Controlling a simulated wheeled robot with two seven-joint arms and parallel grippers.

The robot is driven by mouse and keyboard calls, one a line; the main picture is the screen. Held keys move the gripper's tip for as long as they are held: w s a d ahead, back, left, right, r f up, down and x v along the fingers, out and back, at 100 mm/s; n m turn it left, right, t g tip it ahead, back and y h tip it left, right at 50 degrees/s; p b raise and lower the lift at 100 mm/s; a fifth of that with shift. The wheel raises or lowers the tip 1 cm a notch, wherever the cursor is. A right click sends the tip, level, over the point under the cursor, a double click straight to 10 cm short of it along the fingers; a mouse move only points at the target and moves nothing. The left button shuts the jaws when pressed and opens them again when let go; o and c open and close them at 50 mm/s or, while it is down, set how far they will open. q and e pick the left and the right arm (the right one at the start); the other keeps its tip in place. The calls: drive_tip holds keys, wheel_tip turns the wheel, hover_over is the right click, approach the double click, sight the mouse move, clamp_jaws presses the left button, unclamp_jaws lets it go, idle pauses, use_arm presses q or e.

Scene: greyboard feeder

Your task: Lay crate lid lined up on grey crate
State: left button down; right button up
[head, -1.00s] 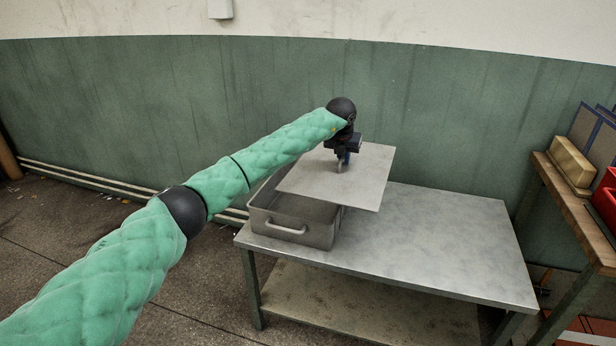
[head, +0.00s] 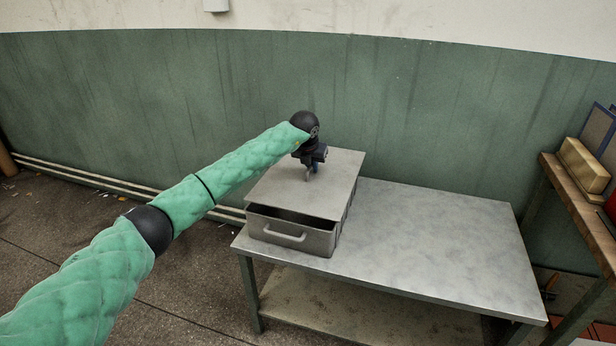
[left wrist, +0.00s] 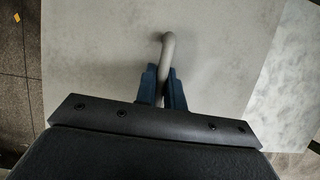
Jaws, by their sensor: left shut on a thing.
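The grey crate (head: 290,231) stands on the left end of the metal table, its handle side facing me. The flat grey crate lid (head: 330,180) is over the crate, its edges running nearly along the crate's walls. A dark gap shows between the lid's near edge and the crate's front wall, so the lid looks raised or set back there. My left gripper (head: 311,171) is above the lid, shut on its handle. In the left wrist view the blue fingers (left wrist: 164,90) close around the bent grey handle bar (left wrist: 167,52). My right gripper is not in view.
The metal table (head: 430,245) is bare to the right of the crate. A wooden bench (head: 580,205) with a tan block (head: 583,165) on it stands at the far right. A green wall is behind the table.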

use_arm(q)
drive_tip(key=shift+a+f, duration=0.35)
drive_tip(key=shift+a, duration=0.3)
drive_tip(key=shift+s+f, duration=0.1)
drive_tip(key=shift+f, duration=1.95)
drive_tip(key=c, duration=1.5)
unclamp_jaws()
drive_tip(key=shift+a+f, duration=0.1)
drive_tip(key=shift+f, duration=0.05)
drive_tip(key=shift+s, duration=0.1)
drive_tip(key=v, duration=1.1)
drive_tip(key=shift+w, duration=0.25)
drive_tip(key=shift+s+r, duration=0.25)
drive_tip(key=shift+r, duration=0.4)
